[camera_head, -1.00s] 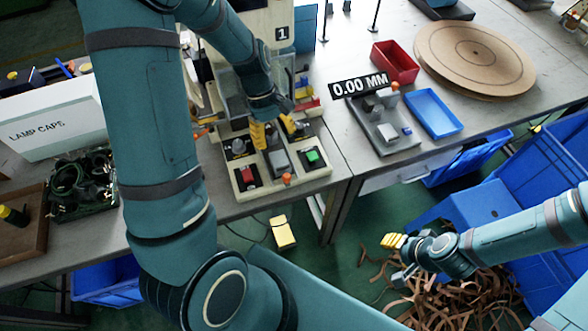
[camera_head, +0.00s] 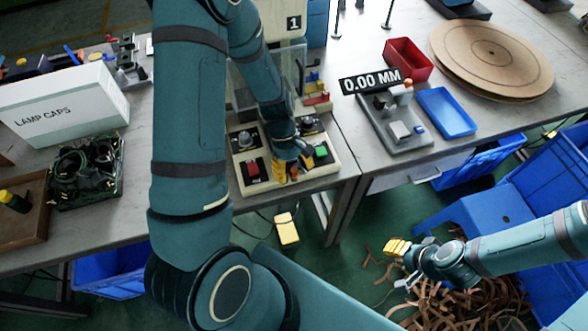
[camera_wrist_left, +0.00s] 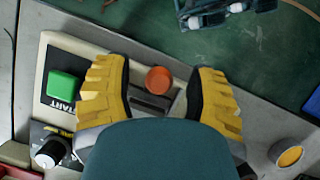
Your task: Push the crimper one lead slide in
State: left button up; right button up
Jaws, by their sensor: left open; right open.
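Crimper one (camera_head: 289,50) stands at the back of the left bench with a "1" plate and a cream control base in front. In the left wrist view, the lead slide's orange knob (camera_wrist_left: 159,79) stands between my left gripper's (camera_wrist_left: 158,85) yellow fingers, with a dark bar (camera_wrist_left: 150,103) beside it. I cannot tell whether the fingers touch the knob. In the head view my left gripper (camera_head: 292,168) is open, low over the front of the base, and hides most of the slide. My right gripper (camera_head: 402,265) is open and empty, above the floor at right.
A green START button (camera_head: 320,150) is close to the left gripper, a red button (camera_head: 252,168) to its left. A dial (camera_wrist_left: 48,153) is near it too. A gauge (camera_head: 397,125), red tray (camera_head: 408,58) and blue tray (camera_head: 446,111) occupy the right bench.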

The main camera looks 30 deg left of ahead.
pick_arm(q)
grip_shut()
jog(key=w+a, duration=0.4)
jog(key=a, duration=0.1)
jog(key=w+a, duration=0.3)
jog(key=shift+a+p, duration=0.1)
jog(key=shift+p, duration=0.3)
jog(key=shift+s, duration=0.1)
grip_release()
jog(key=shift+r, duration=0.1)
